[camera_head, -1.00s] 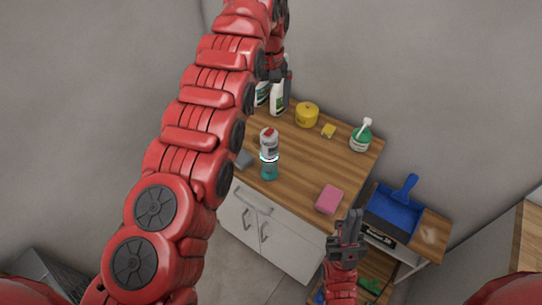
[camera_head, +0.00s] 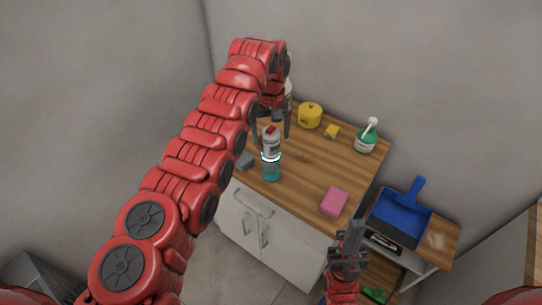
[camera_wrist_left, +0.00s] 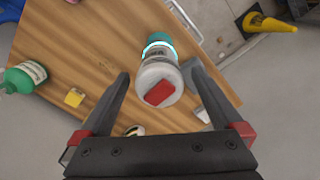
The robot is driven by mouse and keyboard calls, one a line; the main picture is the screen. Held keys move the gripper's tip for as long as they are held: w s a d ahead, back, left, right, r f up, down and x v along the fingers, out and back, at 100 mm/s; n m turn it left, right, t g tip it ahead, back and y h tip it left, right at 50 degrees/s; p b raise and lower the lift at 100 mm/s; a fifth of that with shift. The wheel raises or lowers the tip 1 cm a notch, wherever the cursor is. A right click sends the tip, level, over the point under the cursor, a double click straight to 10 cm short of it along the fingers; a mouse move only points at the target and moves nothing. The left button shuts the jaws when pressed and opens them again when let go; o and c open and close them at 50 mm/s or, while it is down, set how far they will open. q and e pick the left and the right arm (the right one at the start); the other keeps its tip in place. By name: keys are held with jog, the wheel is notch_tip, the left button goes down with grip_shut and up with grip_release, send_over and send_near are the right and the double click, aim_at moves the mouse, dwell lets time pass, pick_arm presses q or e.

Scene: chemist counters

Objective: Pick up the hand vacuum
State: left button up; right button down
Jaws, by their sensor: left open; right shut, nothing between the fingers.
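The hand vacuum (camera_head: 271,150), a grey-white body with a red part on top and a teal lower end, stands on the wooden counter top near its front left edge. It also shows in the left wrist view (camera_wrist_left: 157,75), seen from its red end, with a glowing ring near the teal end. My left gripper (camera_head: 272,132) is open above it. In the left wrist view the two fingers (camera_wrist_left: 158,72) lie to either side of its red end; I cannot tell that they touch it. My right gripper (camera_head: 354,232) is shut and empty, in front of the counter's right part.
A pink sponge (camera_head: 334,202), a green-and-white spray bottle (camera_head: 367,137), a yellow pot (camera_head: 310,115) and a small yellow block (camera_head: 332,131) stand on the counter (camera_head: 305,172). A grey item (camera_head: 244,160) lies just left of the vacuum. A blue dustpan (camera_head: 402,213) is at right.

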aim_at(271, 155)
pick_arm(q)
notch_tip(271, 155, down, 3)
jog(key=shift+w+f+p, duration=0.1)
jog(key=shift+f+p, duration=0.05)
jog(key=shift+p, duration=0.75)
jog(key=shift+f, duration=0.3)
jog(key=c, duration=1.4)
jog(key=shift+w+r, duration=0.1)
